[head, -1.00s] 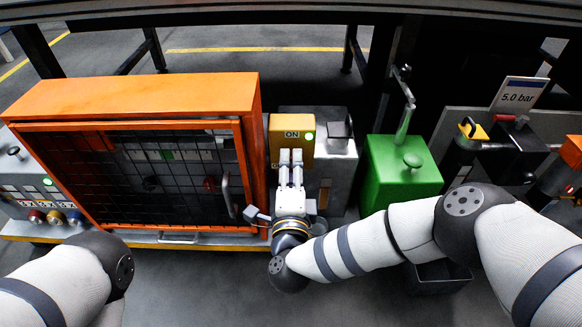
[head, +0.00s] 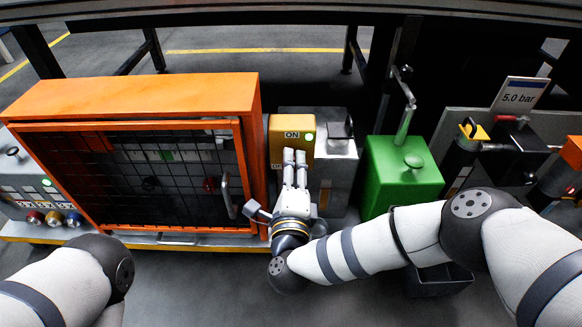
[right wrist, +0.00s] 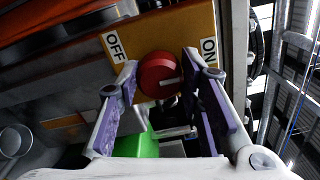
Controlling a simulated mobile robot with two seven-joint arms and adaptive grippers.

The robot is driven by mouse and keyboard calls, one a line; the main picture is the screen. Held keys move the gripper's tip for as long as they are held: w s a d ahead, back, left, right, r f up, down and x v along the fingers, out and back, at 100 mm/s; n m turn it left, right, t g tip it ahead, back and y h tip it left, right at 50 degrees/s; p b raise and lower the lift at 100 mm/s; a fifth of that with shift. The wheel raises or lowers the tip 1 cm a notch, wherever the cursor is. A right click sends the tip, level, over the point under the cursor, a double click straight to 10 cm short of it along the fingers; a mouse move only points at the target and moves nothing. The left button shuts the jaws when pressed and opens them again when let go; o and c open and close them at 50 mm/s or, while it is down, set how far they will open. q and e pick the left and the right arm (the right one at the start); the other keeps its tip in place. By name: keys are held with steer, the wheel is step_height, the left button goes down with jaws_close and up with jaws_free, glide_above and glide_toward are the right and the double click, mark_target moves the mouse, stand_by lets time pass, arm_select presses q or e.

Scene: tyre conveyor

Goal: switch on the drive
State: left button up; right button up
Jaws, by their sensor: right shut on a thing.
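The drive switch is a red rotary knob (right wrist: 160,76) on a yellow box (head: 277,125), with OFF and ON labels on either side in the right wrist view. The knob's white mark lies toward the ON side. My right gripper (head: 295,154) is at the box front and hides the knob in the head view. In the right wrist view its fingers (right wrist: 160,64) stand on both sides of the knob, shut on it. A green lamp (head: 309,137) beside the ON label is lit. My left gripper is out of view.
An orange cabinet with a mesh door (head: 250,100) stands close left of the switch box. A green box with a lever (head: 402,180) stands to the right. A black bin (head: 440,285) is low in front, below my right forearm. A 5.0 bar sign (head: 517,97) is at right.

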steer(key=o, duration=1.2)
steer(key=shift+c, duration=0.2)
steer(key=s, duration=1.2)
